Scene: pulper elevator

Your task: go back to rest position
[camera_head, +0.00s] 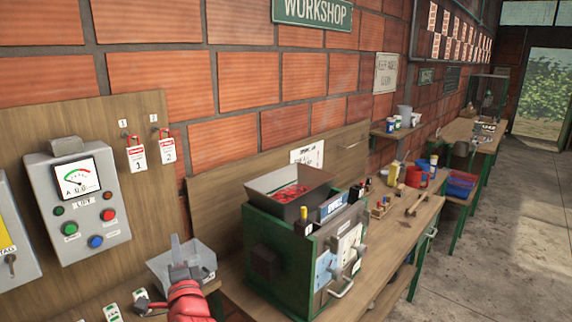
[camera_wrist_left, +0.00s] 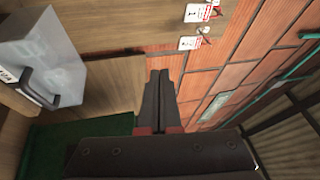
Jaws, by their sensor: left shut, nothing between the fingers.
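My left gripper (camera_head: 177,270) is low in the head view, on a red arm, in front of a clear plastic bin (camera_head: 203,262). Its fingers look shut and empty in the left wrist view (camera_wrist_left: 157,88). The lift control box (camera_head: 80,203), with a gauge and coloured buttons, hangs on the wooden board to its left. The green pulper machine (camera_head: 262,245) with a hopper of red pieces (camera_head: 289,193) stands on the bench to its right. I cannot tell from the head view whether the gripper touches the bin. My right gripper is not in view.
Two red-and-white tags (camera_head: 138,158) hang on the board. The workbench (camera_head: 400,225) runs along the brick wall with red cups, a blue cup and tools. A blue bin (camera_head: 460,184) stands farther back. The concrete floor (camera_head: 480,270) at right is clear.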

